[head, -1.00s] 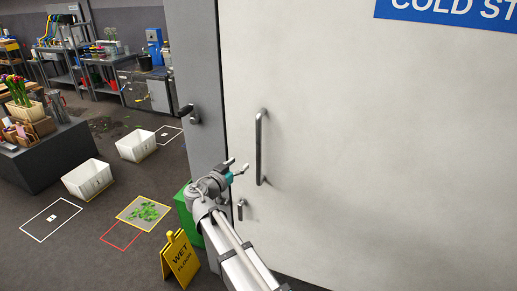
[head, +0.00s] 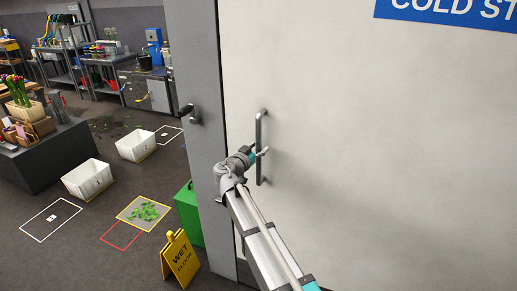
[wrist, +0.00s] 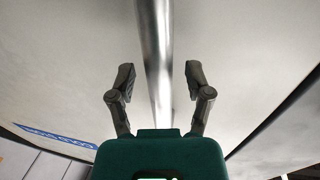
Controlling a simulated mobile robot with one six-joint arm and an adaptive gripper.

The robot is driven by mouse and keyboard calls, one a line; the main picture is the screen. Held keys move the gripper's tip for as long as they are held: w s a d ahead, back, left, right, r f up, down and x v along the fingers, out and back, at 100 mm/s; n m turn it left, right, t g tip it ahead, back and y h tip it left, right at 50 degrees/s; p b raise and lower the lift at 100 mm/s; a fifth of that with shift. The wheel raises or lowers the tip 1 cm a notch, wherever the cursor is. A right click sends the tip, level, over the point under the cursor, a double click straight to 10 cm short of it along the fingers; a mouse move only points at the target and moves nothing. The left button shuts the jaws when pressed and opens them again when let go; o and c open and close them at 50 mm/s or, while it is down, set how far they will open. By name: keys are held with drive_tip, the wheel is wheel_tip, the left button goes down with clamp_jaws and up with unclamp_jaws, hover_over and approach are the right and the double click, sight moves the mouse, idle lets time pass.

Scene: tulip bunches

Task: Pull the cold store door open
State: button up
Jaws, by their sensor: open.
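The white cold store door (head: 380,150) fills the right of the head view and looks closed against its grey frame. Its vertical metal bar handle (head: 260,130) is near the door's left edge. My gripper (head: 261,152) is at the handle's middle in the head view. In the wrist view the handle (wrist: 155,60) runs between the two open fingers of my gripper (wrist: 158,85), with a gap on each side. Neither finger visibly touches the bar.
A dark latch (head: 190,112) sits on the grey door frame (head: 203,80). A green box (head: 189,212) and a yellow wet floor sign (head: 179,262) stand left of my arm. White crates (head: 88,180) and floor markings lie farther left. Open floor lies between them.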

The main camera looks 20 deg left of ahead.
drive_tip(key=shift+w, duration=0.1)
clamp_jaws()
idle(0.3)
